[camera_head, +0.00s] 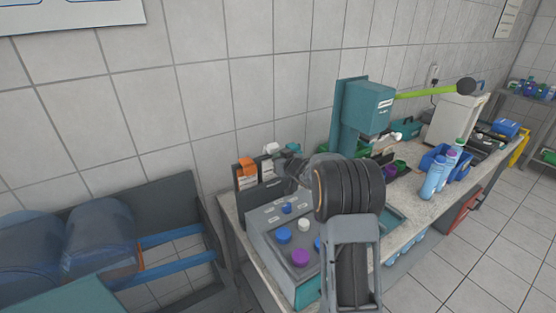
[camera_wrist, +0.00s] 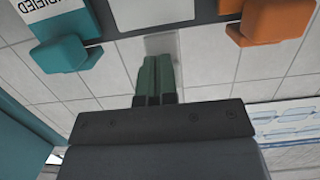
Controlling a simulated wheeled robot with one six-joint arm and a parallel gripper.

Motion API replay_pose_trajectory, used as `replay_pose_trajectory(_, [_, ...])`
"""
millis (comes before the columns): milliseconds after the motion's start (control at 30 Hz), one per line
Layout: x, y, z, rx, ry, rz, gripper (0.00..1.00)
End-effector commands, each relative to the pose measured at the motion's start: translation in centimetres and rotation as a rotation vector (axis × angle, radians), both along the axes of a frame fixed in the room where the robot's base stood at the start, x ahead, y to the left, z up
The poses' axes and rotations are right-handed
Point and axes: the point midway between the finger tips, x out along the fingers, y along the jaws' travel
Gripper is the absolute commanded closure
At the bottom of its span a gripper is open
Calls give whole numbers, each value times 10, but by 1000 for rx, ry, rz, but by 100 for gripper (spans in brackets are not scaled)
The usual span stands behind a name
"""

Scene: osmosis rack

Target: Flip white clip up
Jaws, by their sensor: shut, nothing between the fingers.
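The white clip (camera_head: 271,148) stands at the top of the dark osmosis rack (camera_head: 247,188), right of the orange clip (camera_head: 246,166). In the wrist view the white clip (camera_wrist: 152,14) is at the top middle, between a teal clip (camera_wrist: 60,54) on the left and the orange clip (camera_wrist: 262,26) on the right. My gripper (camera_wrist: 158,62) is shut and empty, its fingertips pointing at the white clip and close to it. I cannot tell whether they touch. In the head view my gripper (camera_head: 287,165) is beside the rack, partly hidden by my own wrist.
A grey console (camera_head: 262,238) with blue, white and purple knobs is in front of the rack. A teal machine (camera_head: 366,103) with a green lever stands to the right. Bottles (camera_head: 438,176) and a blue bin stand farther along the counter. The tiled wall is close behind.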

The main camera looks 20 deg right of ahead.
Motion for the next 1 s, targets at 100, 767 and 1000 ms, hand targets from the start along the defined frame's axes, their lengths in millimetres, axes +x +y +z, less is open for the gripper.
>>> replay_pose_trajectory(100, [0,0,9,0,0,0,100])
replay_pose_trajectory(767, [0,0,40,-2,-1,0,100])
replay_pose_trajectory(1000, [0,0,51,-1,0,0,100])
